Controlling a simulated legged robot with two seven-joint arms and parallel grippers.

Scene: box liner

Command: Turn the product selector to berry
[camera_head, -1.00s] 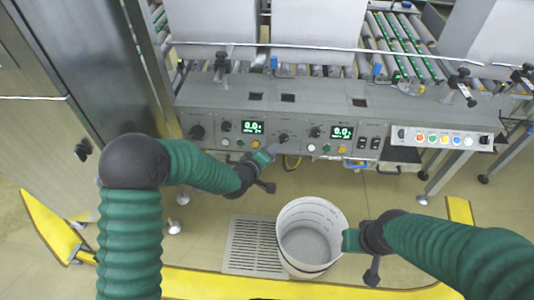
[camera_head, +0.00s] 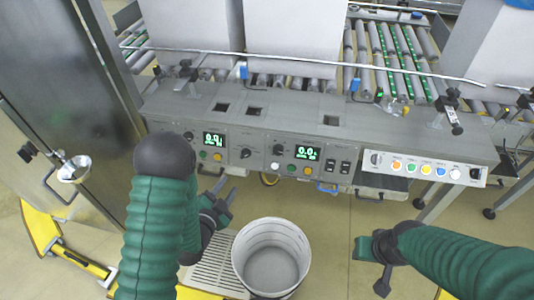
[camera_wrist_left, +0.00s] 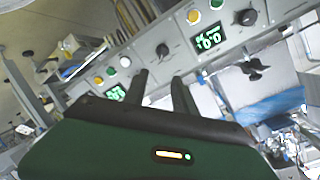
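A grey control panel (camera_head: 262,152) carries several dark rotary knobs. One dark knob (camera_head: 246,153) sits between the two green displays; in the left wrist view it seems to be the knob (camera_wrist_left: 162,49) just beyond the fingers. Labels are too small to read, so I cannot tell which knob is the product selector or where berry lies. My left gripper (camera_head: 226,191) is below and in front of this knob, apart from it. Its two fingers (camera_wrist_left: 160,78) are spread and empty. My right gripper (camera_head: 372,264) hangs right of the white bucket; its opening is unclear.
The white bucket (camera_head: 272,258) stands on the floor beside a floor grate (camera_head: 214,266). A white strip with coloured buttons (camera_head: 425,168) is at the panel's right. Rollers (camera_head: 390,55) and large pale boxes (camera_head: 290,38) are behind the panel.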

